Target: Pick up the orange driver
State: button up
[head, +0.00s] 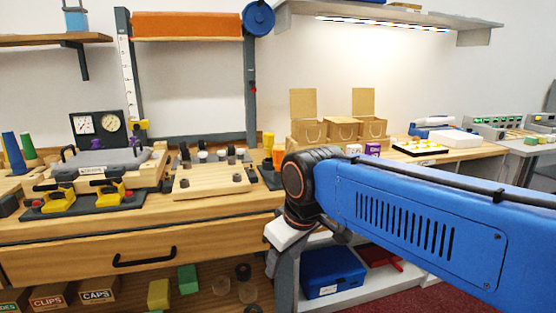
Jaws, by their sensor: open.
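An orange upright piece (278,156) stands at the right end of the workbench, beside a yellow one (268,142). It looks like a handle in a dark holder (268,176), but it is too small to be sure that it is the orange driver. My gripper (287,234) shows only in part, as a pale block below the black wrist, in front of the bench's right end. It is open. Its fingers cannot be made out. It is apart from the orange piece, lower and nearer to me.
A wooden board with knobs (210,182) and a grey case (108,163) stand on the workbench (130,231). Cardboard boxes (342,129) stand to the right on another counter. Below, a blue bin (333,271) sits on a low shelf. My blue arm covers the lower right.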

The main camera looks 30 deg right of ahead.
jog(key=w+d+r+n+g, duration=0.1)
jog(key=w+d+r+n, duration=0.2)
jog(key=w+r, duration=0.45)
jog(key=w+d+r+n+g, duration=0.1)
jog(key=w+d+r+n, duration=0.1)
jog(key=w+r+n, duration=0.35)
notch_tip(320, 180, up, 13)
jog(key=n+g, duration=0.2)
jog(key=n, duration=0.5)
send_over(278, 168)
notch_tip(278, 168, down, 17)
jog(key=shift+w+d+r, duration=0.1)
jog(key=shift+w+d, duration=0.05)
jog(key=shift+c, duration=0.3)
jog(key=c, duration=1)
